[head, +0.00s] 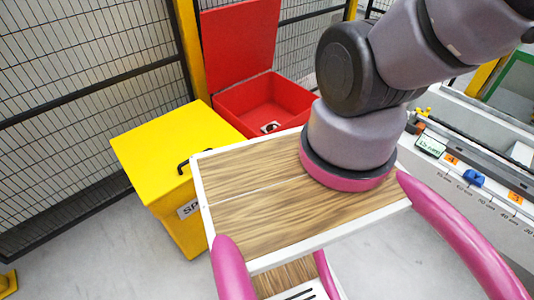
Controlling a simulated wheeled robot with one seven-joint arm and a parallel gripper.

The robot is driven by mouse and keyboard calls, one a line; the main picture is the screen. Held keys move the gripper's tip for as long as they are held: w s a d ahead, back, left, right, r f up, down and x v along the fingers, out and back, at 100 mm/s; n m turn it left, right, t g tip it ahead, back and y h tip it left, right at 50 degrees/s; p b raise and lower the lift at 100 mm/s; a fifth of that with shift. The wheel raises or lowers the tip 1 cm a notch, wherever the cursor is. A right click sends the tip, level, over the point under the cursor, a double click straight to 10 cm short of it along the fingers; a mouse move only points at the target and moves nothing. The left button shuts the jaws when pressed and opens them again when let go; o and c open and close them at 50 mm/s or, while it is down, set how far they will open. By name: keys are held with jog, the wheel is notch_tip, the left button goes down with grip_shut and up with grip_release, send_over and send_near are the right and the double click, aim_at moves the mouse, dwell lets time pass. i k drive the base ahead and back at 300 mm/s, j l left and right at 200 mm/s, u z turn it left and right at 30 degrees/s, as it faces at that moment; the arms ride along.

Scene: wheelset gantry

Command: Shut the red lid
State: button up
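The red lid (238,42) stands open, roughly upright, at the back edge of the red box (240,122) in the head view. The box's inside is exposed, and a small dark and white item (270,127) lies in it. My arm rises just right of the box and covers part of its right side. My gripper is outside the picture, so its place relative to the lid cannot be seen.
A yellow box (150,150) with a shut top and a black handle stands left of the red box. Mesh fencing (85,60) with a yellow post (188,45) runs behind. A grey bench (465,165) with labels and a blue part (474,178) is at right. Floor shows at lower left.

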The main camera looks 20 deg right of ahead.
aim_at(239, 39)
jog(key=i+l+u, duration=0.2)
jog(key=l, duration=0.15)
jog(key=i+l+u, duration=0.2)
jog(key=l, duration=0.15)
jog(key=l+u, duration=0.2)
jog(key=l, duration=0.15)
jog(key=i, duration=0.05)
